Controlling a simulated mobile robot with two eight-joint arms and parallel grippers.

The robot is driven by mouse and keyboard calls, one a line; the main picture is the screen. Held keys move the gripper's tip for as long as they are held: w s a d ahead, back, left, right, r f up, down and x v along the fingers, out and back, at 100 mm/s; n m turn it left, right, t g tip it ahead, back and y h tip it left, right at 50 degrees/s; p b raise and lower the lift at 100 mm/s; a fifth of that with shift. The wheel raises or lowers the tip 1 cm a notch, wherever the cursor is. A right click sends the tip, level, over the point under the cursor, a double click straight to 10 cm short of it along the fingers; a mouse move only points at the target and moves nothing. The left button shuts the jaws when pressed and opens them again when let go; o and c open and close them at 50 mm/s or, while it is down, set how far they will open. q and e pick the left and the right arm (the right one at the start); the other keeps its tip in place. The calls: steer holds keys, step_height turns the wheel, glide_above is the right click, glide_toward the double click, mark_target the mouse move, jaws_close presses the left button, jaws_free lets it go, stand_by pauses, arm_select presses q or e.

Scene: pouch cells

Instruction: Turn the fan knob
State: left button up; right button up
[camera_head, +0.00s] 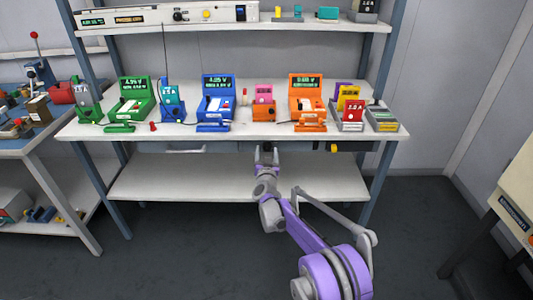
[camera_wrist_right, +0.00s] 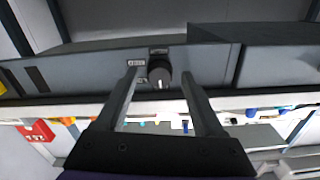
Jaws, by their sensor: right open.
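A dark round knob (camera_wrist_right: 160,74) with a white mark sits on a grey panel (camera_wrist_right: 208,64) in the right wrist view. My right gripper (camera_wrist_right: 159,86) is open, with one finger on each side of the knob in that picture. Gaps show between the knob and both fingers. I cannot tell how far the fingertips are from the panel. In the head view my right gripper (camera_head: 266,151) is at the front edge of the workbench, just under the top; the knob is too small to make out there. My left gripper is not in view.
The workbench (camera_head: 92,131) carries several coloured testers, including a green one (camera_head: 133,92) and a blue one (camera_head: 217,90). A yellow knob (camera_head: 333,148) sits under its front edge, to the right. A lower shelf (camera_head: 150,184) below is bare. A blue-topped side bench (camera_head: 55,128) stands left.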

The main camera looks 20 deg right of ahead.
steer(key=shift+w, duration=0.15)
jaws_close()
steer(key=shift+m, duration=0.4)
steer(key=m, duration=0.4)
steer(key=shift+m+p, duration=0.4)
steer(key=m+p, duration=0.1)
steer(key=m, duration=0.5)
stand_by(0.5)
